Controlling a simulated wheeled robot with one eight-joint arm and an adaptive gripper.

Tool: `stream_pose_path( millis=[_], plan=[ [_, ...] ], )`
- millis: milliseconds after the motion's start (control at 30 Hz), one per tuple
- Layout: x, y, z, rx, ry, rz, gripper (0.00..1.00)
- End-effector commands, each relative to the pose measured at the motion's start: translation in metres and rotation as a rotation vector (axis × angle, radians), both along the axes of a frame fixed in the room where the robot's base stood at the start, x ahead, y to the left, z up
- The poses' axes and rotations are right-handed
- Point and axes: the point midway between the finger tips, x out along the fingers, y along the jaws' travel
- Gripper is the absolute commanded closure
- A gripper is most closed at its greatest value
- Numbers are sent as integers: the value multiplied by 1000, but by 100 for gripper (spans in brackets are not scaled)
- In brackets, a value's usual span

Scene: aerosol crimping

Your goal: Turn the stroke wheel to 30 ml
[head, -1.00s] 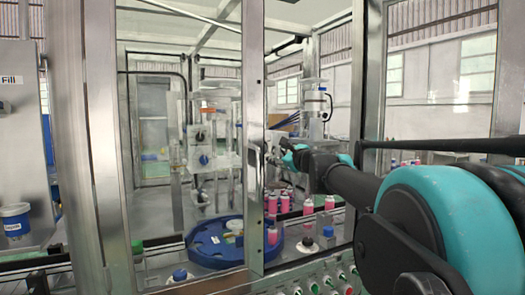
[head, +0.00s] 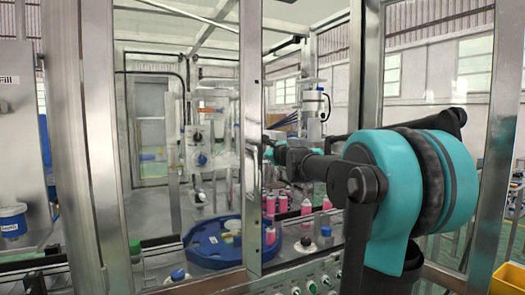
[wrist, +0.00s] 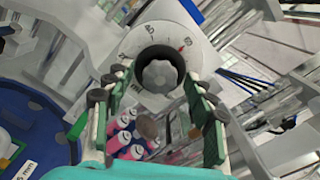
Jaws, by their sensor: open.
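The stroke wheel (wrist: 160,72) shows in the wrist view as a dark round knob with a grey centre. It sits on a pale dial plate (wrist: 135,42) with printed numbers and a small red mark at the knob's upper right. My gripper (wrist: 158,88) is open, with one green-padded finger to the left of the knob and one to the right. I see gaps beside the knob; I cannot tell how deep the fingers reach. In the head view my gripper (head: 268,152) is small beside the metal post, and the wheel cannot be made out.
A metal post (head: 253,130) stands close left of my gripper. A blue round table (head: 215,250) lies below left; it also shows in the wrist view (wrist: 40,112). Pink cans (wrist: 125,135) stand below the dial. A green-button panel (head: 315,285) is at the front.

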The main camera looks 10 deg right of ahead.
Motion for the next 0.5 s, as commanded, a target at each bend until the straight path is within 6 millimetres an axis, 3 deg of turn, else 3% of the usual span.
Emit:
stream_pose_path(
  millis=[67,400,500],
  plan=[
    [0,0,0,0,0,0,46],
    [0,0,0,0,0,0,89],
    [0,0,0,0,0,0,95]
  ],
)
